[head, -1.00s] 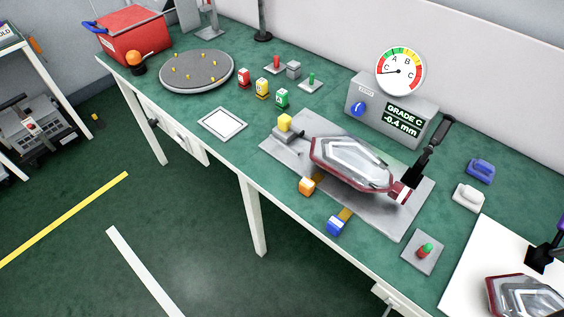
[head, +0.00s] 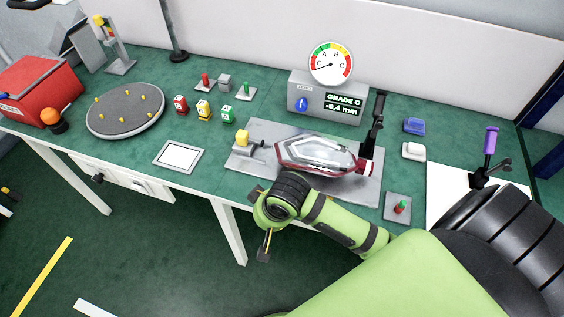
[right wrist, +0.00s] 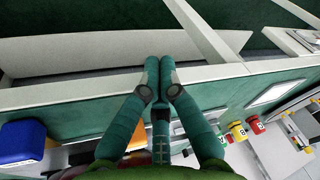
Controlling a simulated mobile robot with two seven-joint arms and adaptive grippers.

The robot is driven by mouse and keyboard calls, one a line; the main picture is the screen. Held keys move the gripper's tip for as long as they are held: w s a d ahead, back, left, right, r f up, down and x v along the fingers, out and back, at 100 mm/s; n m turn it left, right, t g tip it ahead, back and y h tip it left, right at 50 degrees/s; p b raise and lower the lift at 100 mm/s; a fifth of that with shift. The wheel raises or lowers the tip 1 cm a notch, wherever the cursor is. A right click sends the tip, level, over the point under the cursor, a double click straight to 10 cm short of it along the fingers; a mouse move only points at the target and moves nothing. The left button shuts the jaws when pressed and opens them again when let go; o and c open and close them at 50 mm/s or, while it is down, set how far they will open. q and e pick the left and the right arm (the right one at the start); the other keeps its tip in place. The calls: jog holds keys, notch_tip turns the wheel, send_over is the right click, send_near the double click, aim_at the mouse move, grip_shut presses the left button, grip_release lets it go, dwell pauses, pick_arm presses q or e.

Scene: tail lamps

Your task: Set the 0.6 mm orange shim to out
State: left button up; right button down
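The orange shim's handle is hidden in the head view behind my right arm, at the front of the grey fixture plate (head: 366,192). A clear lamp with a red rim (head: 318,156) lies on this plate. I cannot tell whether that piece is the orange shim. My right gripper (head: 264,254) hangs by the table's front edge. In the right wrist view its fingers (right wrist: 160,62) come together with nothing visible between them. My left gripper is out of view.
The gauge box (head: 325,102) reads GRADE C, -0.4 mm. A yellow knob (head: 242,138) is at the plate's left. Red, yellow and green blocks (head: 203,110) stand left of it, near a round tray (head: 126,133). A red-knobbed pad (head: 397,211) is at right.

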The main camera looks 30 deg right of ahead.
jog(key=w+d+r+m, duration=0.1)
jog(key=r, duration=0.1)
jog(key=w+d+r+m+h, duration=0.1)
jog(key=r, duration=0.2)
jog(key=w+d+r+m, duration=0.1)
jog(key=r, duration=0.1)
jog(key=shift+w+r+m+h+p, duration=0.25)
jog(key=shift+r+m+h+p, duration=0.05)
jog(key=shift+r+h+p, duration=0.1)
jog(key=d+r+m+g+h, duration=0.1)
jog(key=d+r+m+h, duration=0.25)
jog(key=d+r, duration=0.25)
jog(key=shift+m+y, duration=0.45)
jog(key=shift+y, duration=0.1)
jog(key=x, duration=1)
jog(key=shift+w+a+f, duration=0.1)
jog(key=shift+w+a, duration=0.15)
jog(key=shift+w, duration=0.05)
